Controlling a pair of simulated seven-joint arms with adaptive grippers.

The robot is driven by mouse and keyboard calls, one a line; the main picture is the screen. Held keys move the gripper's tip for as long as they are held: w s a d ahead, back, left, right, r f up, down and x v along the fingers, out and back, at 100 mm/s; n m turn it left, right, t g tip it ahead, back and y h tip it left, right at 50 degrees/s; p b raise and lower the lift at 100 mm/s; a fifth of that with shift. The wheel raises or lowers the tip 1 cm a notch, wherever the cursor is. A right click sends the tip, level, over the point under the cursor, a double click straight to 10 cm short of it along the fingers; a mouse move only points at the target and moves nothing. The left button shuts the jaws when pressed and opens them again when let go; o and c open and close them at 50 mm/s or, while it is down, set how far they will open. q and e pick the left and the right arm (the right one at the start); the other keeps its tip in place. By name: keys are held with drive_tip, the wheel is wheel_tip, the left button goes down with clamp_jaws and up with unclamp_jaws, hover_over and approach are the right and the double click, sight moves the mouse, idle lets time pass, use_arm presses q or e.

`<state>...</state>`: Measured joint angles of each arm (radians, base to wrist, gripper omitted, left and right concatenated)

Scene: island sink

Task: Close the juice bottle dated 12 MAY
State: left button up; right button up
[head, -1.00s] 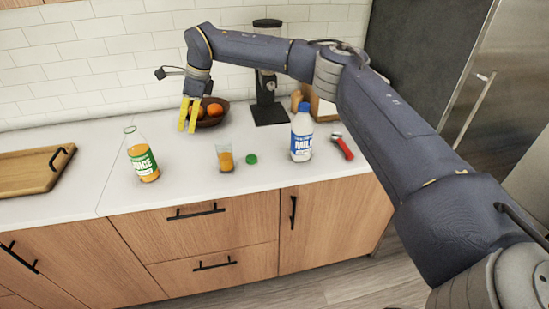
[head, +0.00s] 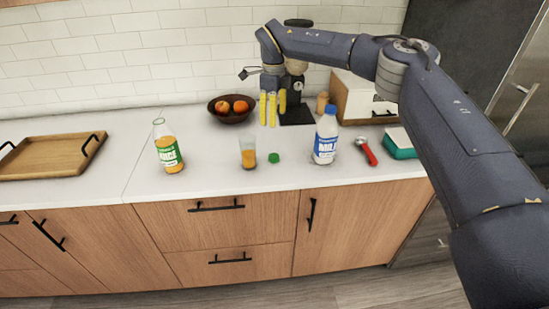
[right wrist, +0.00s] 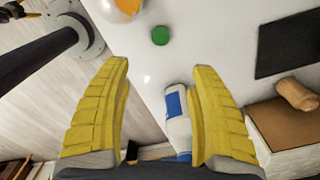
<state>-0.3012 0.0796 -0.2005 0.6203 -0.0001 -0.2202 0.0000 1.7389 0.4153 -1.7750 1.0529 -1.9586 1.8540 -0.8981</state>
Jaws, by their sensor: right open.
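The juice bottle (head: 169,148) stands upright on the counter, with a green label and orange juice. No cap shows on its mouth; the date is too small to read. A green cap (head: 274,158) lies on the counter between a glass of juice and the milk bottle; it also shows in the right wrist view (right wrist: 160,35). My right gripper (head: 272,108) is open and empty, fingers pointing down, above the counter behind the cap and right of the juice bottle. Its yellow fingers (right wrist: 160,85) are spread in the right wrist view. My left gripper is not in view.
The glass (head: 247,153) stands left of the cap, the milk bottle (head: 325,137) right of it. A fruit bowl (head: 232,116) and a black appliance (head: 297,115) are behind. A wooden tray (head: 50,158) lies left. The counter between juice bottle and glass is clear.

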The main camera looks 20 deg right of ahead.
hover_over(274, 156)
wheel_tip(274, 156, down, 12)
drive_tip(key=shift+r, duration=0.1)
idle(0.3)
drive_tip(key=shift+f, duration=0.2)
drive_tip(key=shift+f, duration=2.5)
drive_tip(key=c, duration=1)
